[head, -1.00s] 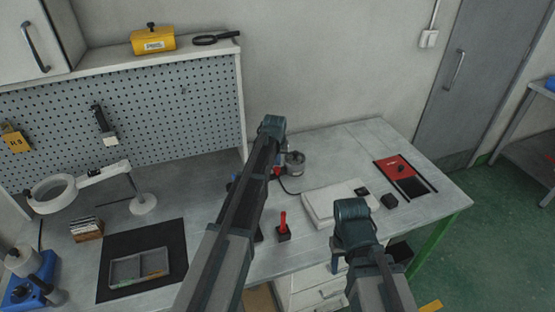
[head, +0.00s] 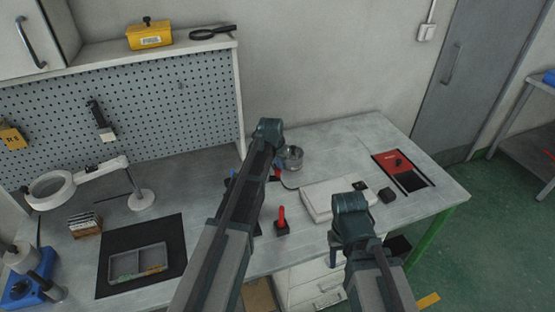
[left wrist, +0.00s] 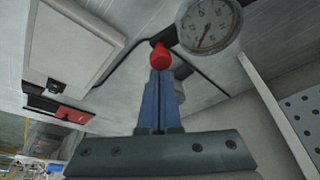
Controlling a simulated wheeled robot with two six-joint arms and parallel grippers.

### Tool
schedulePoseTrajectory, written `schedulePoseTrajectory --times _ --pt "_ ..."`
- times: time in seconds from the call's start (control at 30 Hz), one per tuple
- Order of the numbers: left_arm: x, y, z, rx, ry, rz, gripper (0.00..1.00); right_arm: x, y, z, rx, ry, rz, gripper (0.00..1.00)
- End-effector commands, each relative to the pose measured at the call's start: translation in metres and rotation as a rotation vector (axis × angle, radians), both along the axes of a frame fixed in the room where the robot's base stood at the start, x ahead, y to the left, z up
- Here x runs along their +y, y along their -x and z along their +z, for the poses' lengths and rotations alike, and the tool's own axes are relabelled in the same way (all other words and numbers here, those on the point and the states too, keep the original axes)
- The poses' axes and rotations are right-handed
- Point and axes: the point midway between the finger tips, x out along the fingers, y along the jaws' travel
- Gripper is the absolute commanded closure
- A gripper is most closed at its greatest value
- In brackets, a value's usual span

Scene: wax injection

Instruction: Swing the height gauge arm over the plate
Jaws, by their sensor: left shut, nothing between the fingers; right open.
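A dark arm with a red ball knob (left wrist: 161,57) runs beside the dial. My left gripper (left wrist: 160,73) is shut and empty, its blue fingertips right at the knob; I cannot tell whether they touch it. In the head view my left gripper (head: 268,135) hides part of the gauge. My right gripper (head: 348,225) is open above the bench's front edge, its fingers mostly hidden. I cannot clearly identify the plate.
A pale slab (head: 325,203) lies right of the gauge, also seen in the left wrist view (left wrist: 70,45). A red-handled tool (head: 282,222) stands in front. A red panel (head: 398,163) lies far right. A dark mat (head: 172,240) with a grey tray (head: 138,249) is left.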

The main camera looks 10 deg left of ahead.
Motion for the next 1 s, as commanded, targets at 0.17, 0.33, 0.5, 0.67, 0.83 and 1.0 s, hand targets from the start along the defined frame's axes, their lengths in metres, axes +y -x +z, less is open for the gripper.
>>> schedulePoseTrajectory --times 0.17,0.33,0.5,0.67,0.83,1.0 --pt "-0.011 0.035 0.000 0.000 0.001 -0.166 1.00 0.000 0.000 0.000 0.000 0.000 0.000 0.50" --pt "-0.016 0.065 0.000 0.000 0.001 -0.326 1.00 0.000 0.000 0.000 0.000 0.000 0.000 0.50" --pt "-0.017 0.095 0.000 0.000 0.001 -0.487 1.00 0.000 0.000 0.000 0.000 0.000 0.000 0.50" --pt "-0.013 0.123 0.000 0.000 0.002 -0.639 1.00 0.000 0.000 0.000 0.000 0.000 0.000 0.50" --pt "-0.004 0.151 0.000 0.000 0.001 -0.799 1.00 0.000 0.000 0.000 0.000 0.000 0.000 0.50" --pt "0.009 0.177 0.000 0.000 0.002 -0.953 1.00 0.000 0.000 0.000 0.000 0.000 0.000 0.50"
